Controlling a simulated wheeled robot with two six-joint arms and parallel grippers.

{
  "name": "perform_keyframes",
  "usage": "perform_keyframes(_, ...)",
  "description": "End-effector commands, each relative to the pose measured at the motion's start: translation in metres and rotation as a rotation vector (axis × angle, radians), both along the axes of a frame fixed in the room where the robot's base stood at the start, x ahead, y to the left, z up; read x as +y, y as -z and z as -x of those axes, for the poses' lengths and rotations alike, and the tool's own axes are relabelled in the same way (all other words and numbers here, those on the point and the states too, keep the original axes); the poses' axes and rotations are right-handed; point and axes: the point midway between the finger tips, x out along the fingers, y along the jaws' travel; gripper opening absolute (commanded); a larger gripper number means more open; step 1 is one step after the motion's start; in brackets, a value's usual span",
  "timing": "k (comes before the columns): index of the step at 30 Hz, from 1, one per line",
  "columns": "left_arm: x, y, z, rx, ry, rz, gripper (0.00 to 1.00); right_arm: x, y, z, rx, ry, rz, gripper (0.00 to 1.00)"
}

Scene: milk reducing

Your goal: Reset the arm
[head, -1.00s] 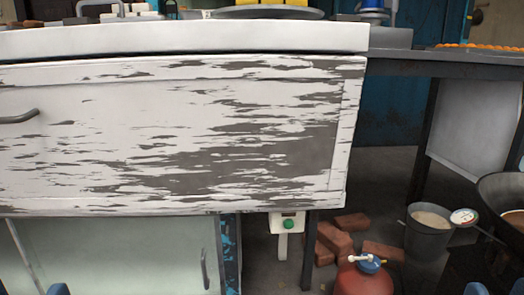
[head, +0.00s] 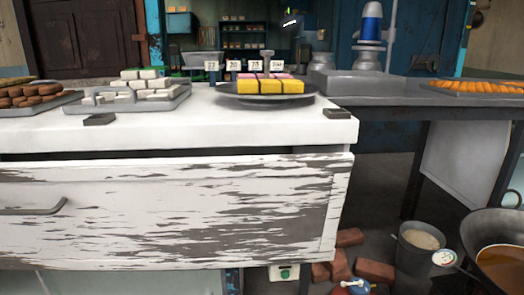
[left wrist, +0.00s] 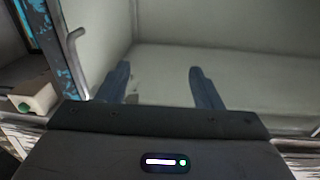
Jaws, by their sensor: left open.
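My left gripper (left wrist: 158,84) shows in the left wrist view with its two dark blue fingers spread apart and nothing between them. It faces a pale, glassy cabinet front (left wrist: 240,90) with a metal handle (left wrist: 76,55) at the left. No gripper shows in the head view, and my right gripper is in neither current view.
A white counter (head: 200,130) with a peeling drawer front (head: 180,210) stands ahead. It bears trays of sweets (head: 130,100) and a round dark dish with yellow blocks (head: 268,88). Bricks (head: 375,270), a bucket (head: 418,240) and a wok (head: 495,262) are at the right.

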Motion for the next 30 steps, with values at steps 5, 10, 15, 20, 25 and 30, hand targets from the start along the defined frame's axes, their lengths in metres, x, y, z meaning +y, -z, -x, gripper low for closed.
perform_keyframes(5, 0.013, 0.096, 0.057, 0.440, -0.019, -0.012, 0.59, -0.013, 0.096, 0.057, 0.439, 0.019, 0.013, 0.41)
perform_keyframes(10, 0.029, 0.177, 0.157, 0.842, -0.041, -0.026, 0.59, -0.029, 0.177, 0.157, 0.842, 0.041, 0.027, 0.41)
perform_keyframes(15, 0.042, 0.222, 0.271, 1.183, -0.063, -0.038, 0.59, -0.042, 0.222, 0.271, 1.182, 0.063, 0.038, 0.41)
perform_keyframes(20, 0.050, 0.237, 0.347, 1.385, -0.079, -0.044, 0.59, -0.051, 0.237, 0.347, 1.384, 0.079, 0.044, 0.41)
perform_keyframes(25, 0.054, 0.243, 0.379, 1.468, -0.086, -0.047, 0.59, -0.054, 0.243, 0.379, 1.467, 0.086, 0.047, 0.41)
perform_keyframes(30, 0.054, 0.245, 0.381, 1.472, -0.086, -0.047, 0.59, -0.054, 0.245, 0.381, 1.472, 0.086, 0.047, 0.41)
